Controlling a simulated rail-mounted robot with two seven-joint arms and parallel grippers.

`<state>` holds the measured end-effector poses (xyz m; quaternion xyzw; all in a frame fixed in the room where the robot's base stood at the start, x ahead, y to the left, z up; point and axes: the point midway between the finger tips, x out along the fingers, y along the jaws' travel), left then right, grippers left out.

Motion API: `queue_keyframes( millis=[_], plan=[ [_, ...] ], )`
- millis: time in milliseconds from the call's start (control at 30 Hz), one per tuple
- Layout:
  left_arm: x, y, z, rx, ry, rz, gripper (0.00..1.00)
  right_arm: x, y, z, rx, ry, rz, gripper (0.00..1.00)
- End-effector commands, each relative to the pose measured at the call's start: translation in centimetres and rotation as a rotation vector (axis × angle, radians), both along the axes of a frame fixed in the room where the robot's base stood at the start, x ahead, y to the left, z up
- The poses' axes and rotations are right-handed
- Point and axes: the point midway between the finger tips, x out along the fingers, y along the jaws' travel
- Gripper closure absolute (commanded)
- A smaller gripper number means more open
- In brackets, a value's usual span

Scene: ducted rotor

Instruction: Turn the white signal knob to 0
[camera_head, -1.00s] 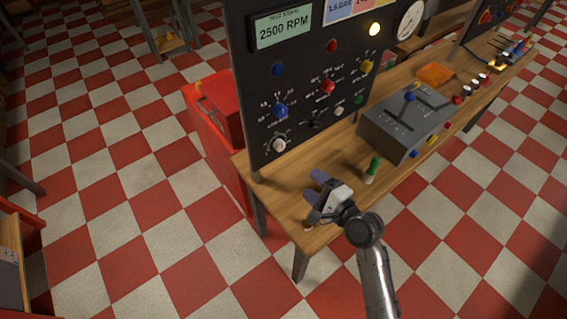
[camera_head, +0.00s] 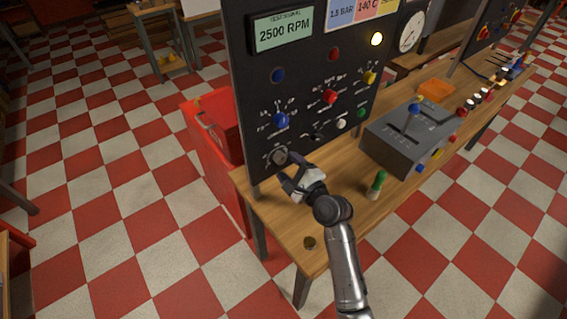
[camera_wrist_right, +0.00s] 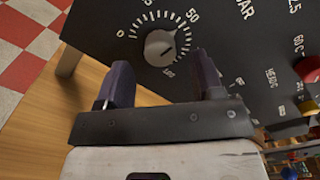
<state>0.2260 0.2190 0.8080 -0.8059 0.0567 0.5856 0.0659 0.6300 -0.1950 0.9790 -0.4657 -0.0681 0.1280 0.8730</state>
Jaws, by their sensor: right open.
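The white signal knob (camera_wrist_right: 160,47) is on the dark panel, inside a dial marked 0, 50 and 100. In the right wrist view its pointer looks turned to the upper right, towards the 50 mark. It also shows in the head view (camera_head: 279,155), low on the panel's left side, partly covered by my gripper. My right gripper (camera_head: 288,172) is open just in front of it. In the right wrist view its two fingers (camera_wrist_right: 163,75) stand apart on either side below the knob, with nothing between them. My left gripper is not in view.
The upright dark panel (camera_head: 300,70) carries blue, red, yellow and other knobs close by. On the wooden table (camera_head: 270,205) are a green-handled piece (camera_head: 376,185) and a grey lever box (camera_head: 400,140). A red cabinet (camera_head: 215,150) stands left of the panel.

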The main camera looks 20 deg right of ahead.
Motion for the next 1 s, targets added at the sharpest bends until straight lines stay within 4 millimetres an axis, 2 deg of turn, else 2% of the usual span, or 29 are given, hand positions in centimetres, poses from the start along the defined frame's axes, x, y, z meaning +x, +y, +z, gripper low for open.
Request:
queue_keyframes(
  millis=[100,300,667,1000],
  plan=[
    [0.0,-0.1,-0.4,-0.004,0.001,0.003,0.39,1.4,0.4,-0.1,0.0,-0.001,-0.001,0.39],
    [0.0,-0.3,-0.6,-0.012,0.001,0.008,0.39,2.5,0.7,0.0,0.0,0.0,0.0,0.39],
    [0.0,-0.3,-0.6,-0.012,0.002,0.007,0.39,2.7,0.8,0.0,0.0,0.0,0.0,0.39],
    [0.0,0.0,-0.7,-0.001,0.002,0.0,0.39,2.7,0.8,0.0,0.0,0.0,0.0,0.71]
  ],
)
